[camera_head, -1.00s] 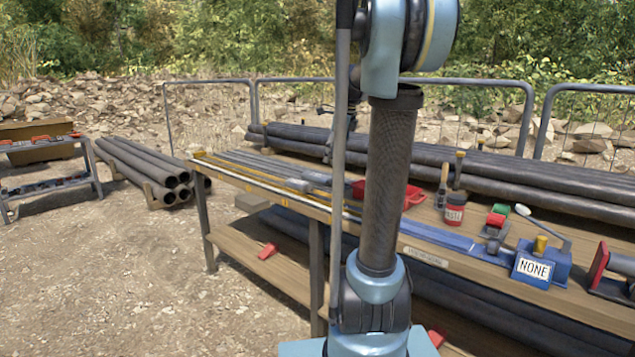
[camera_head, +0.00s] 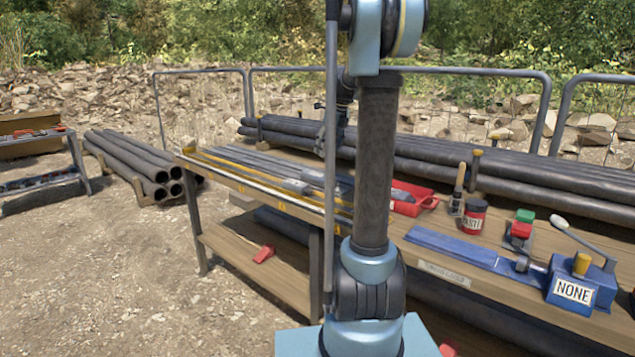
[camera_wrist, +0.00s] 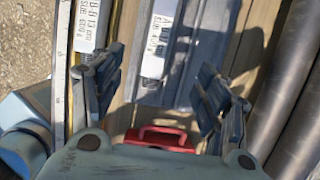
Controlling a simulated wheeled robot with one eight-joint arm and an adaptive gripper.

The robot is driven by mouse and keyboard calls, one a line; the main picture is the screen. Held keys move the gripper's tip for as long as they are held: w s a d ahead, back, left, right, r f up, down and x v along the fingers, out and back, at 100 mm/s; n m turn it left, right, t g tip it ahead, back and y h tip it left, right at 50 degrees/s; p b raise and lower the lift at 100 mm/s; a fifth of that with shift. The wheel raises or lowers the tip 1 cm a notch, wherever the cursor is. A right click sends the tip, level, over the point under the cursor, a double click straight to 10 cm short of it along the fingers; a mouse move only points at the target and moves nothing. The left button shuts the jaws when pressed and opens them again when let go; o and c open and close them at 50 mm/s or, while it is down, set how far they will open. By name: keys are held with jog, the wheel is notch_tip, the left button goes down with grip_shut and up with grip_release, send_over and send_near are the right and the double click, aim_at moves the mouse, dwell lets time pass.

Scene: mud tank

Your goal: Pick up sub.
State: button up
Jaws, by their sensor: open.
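Grey bars with white printed labels lie side by side on the bench. In the wrist view one labelled bar (camera_wrist: 182,55) lies between my fingers, with its label facing up. A second labelled bar (camera_wrist: 92,25) lies to its left, by the left finger. Small print seems to read "sub", but it is blurred. In the head view the grey bars (camera_head: 292,186) lie on the bench's left half, partly behind my arm. My gripper (camera_wrist: 160,62) is open and empty above the bars. I cannot tell its exact height. In the head view the gripper is largely hidden.
A red tray (camera_head: 412,204) sits right of the bars; its handle shows in the wrist view (camera_wrist: 160,137). Dark pipes (camera_head: 500,176) lie behind.

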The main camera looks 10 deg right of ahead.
aim_at(320, 175)
jog(key=x, duration=1.2)
jog(key=shift+s+a, duration=0.1)
jog(key=c, duration=1.5)
jog(key=shift+r, duration=0.1)
